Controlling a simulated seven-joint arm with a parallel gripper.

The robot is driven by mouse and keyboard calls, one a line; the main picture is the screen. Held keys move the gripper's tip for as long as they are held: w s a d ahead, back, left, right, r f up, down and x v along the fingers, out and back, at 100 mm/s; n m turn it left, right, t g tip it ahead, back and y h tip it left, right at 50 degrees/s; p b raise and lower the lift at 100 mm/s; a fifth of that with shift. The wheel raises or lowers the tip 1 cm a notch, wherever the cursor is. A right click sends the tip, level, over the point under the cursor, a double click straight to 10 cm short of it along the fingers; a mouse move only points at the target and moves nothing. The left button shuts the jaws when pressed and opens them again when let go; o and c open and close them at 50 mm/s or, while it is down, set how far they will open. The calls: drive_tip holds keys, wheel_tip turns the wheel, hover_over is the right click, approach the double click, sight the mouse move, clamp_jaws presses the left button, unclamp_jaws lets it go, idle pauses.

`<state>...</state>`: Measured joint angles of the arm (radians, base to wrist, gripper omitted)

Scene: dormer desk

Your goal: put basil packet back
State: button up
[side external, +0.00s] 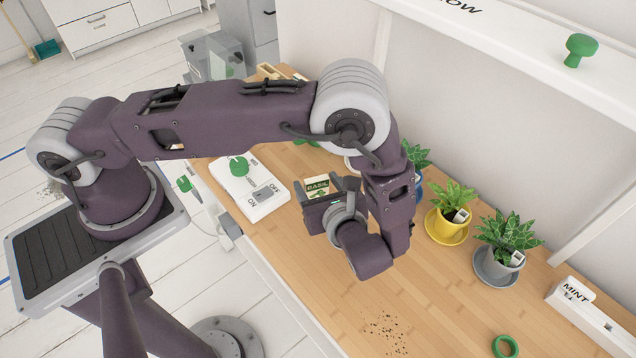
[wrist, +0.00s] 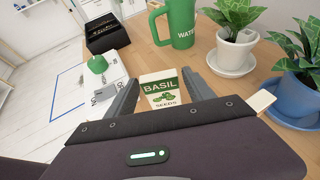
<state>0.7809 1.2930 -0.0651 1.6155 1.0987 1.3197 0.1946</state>
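The basil packet (wrist: 160,92) is a small cream and green packet marked BASIL SEEDS. In the wrist view it stands between the two fingers of my gripper (wrist: 160,84), its label facing the camera and its sides against the fingers. It also shows in the side external view (side external: 317,187), at the tips of my gripper (side external: 325,190) over the desk. My gripper looks shut on it. The packet's lower part is hidden by the gripper body, and I cannot tell its height above the desk.
A white ON/OFF panel (side external: 262,207) with a green knob (side external: 239,166) lies left of the gripper. A green watering can (wrist: 181,24) and a dark box (wrist: 107,36) stand beyond. Potted plants (side external: 452,212) line the back. The front middle desk has only crumbs.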

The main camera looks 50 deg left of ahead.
drive_tip(key=shift+r, duration=0.15)
drive_tip(key=v, duration=1.2)
drive_tip(key=s+a+r+n+g+h, duration=0.1)
drive_tip(key=a+r+n+g+h, duration=0.15)
drive_tip(key=a+r+n, duration=0.45)
drive_tip(key=s+a+r+n+g+h, duration=0.1)
drive_tip(key=a+r+n+g+h, duration=0.2)
drive_tip(key=r, duration=0.8)
drive_tip(key=s+a+r+n+t+h, duration=0.4)
drive_tip(key=s+r+n+t+h, duration=0.2)
drive_tip(key=s+n, duration=0.5)
drive_tip(key=shift+a+r+n+h, duration=0.15)
drive_tip(key=shift+r+n+h, duration=0.3)
drive_tip(key=shift+r+n, duration=0.25)
